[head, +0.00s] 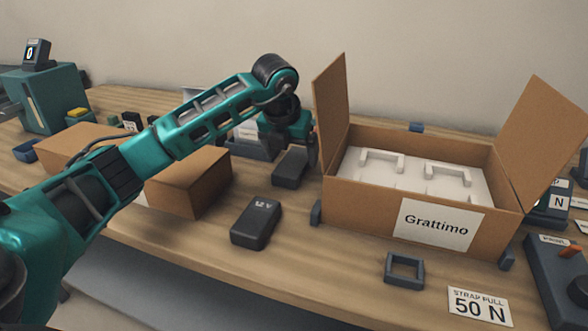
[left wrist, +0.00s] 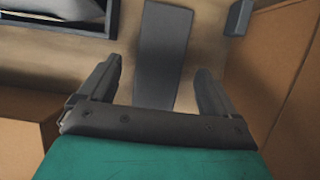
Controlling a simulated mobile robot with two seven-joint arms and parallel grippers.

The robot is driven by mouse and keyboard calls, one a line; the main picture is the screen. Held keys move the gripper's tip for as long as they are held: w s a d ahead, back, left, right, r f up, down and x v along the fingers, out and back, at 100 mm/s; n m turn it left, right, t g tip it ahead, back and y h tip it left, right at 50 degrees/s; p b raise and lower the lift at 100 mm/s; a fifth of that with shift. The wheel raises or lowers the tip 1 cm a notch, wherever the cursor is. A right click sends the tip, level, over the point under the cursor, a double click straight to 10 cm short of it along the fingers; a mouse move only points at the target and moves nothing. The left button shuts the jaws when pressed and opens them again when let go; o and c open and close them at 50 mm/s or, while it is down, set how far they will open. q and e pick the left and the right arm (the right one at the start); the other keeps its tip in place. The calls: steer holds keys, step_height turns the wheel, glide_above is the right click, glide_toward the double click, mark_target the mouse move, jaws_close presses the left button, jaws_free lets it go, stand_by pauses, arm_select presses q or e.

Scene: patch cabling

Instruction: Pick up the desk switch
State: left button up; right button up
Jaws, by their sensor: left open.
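A dark grey, flat, oblong box (head: 290,167), which looks like the desk switch, lies on the wooden table left of the carton. My left gripper (head: 303,146) is above its far end, pointing down. In the left wrist view, the box (left wrist: 163,55) runs between the two spread fingers of my open left gripper (left wrist: 160,72), with a gap on each side. The gripper holds nothing. The arm hides part of the area behind the box. My right gripper is not in view.
An open carton marked Grattimo (head: 365,216) with white foam stands close on the right. A black 12 V block (head: 256,222) lies in front. A brown box (head: 195,185) is at left. A square grey frame (head: 404,269) and a 50 N card (head: 478,305) lie near the front edge.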

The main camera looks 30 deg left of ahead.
mark_target(293, 161)
arm_select(q)
steer(key=shift+x, duration=1.5)
steer(key=shift+c, duration=0.2)
steer(key=shift+r, duration=0.2)
steer(key=c, duration=1.5)
